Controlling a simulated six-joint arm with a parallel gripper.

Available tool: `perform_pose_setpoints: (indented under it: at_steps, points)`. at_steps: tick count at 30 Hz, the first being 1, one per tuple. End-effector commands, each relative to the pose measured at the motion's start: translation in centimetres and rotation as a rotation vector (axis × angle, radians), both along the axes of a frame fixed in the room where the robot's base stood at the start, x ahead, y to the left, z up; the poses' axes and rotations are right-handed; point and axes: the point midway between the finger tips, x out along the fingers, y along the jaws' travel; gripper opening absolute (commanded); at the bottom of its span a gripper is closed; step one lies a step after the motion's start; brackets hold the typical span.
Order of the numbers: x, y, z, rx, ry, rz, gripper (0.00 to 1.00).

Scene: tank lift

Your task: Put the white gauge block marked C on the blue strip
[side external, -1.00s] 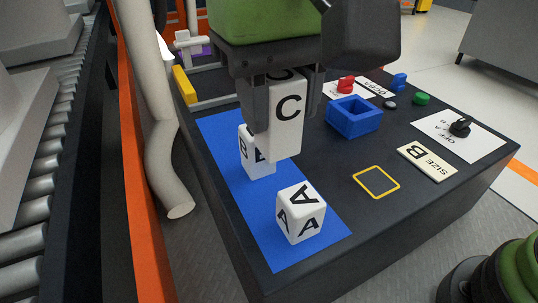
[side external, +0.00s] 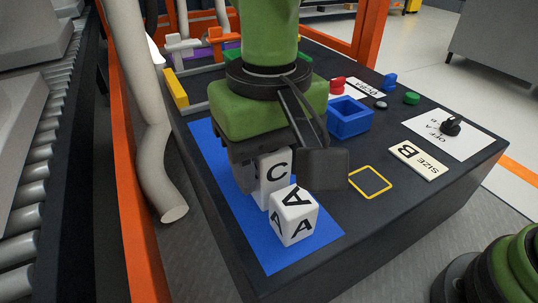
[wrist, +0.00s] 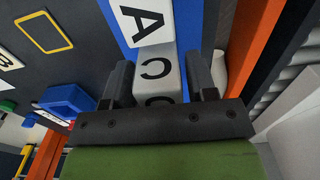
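The white gauge block marked C (side external: 277,172) is upright between the fingers of my gripper (side external: 262,182), low over the blue strip (side external: 275,258). The block marked B is hidden in both views.
A blue open box (side external: 350,118), a yellow square outline (side external: 370,181), a SIZE B plate (side external: 419,161) and a rotary switch (side external: 450,127) are on the dark table to the right. The strip's front end is clear. A grey pipe (side external: 158,165) hangs at left.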

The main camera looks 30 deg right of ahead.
Motion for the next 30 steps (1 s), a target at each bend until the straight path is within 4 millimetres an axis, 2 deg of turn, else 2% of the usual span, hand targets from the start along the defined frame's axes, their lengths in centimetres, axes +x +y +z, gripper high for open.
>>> perform_pose_setpoints:
  at_steps: [12, 16, 20, 30]
  points:
    - [0.0, 0.0, 0.1, 0.0, -0.001, 0.001, 0.64]
    - [0.1, 0.0, 0.7, 0.002, -0.003, 0.001, 0.64]
    - [0.1, 0.1, 2.7, 0.004, -0.006, 0.001, 0.64]
    - [0.1, 0.0, 9.6, 0.004, -0.005, 0.0, 0.64]
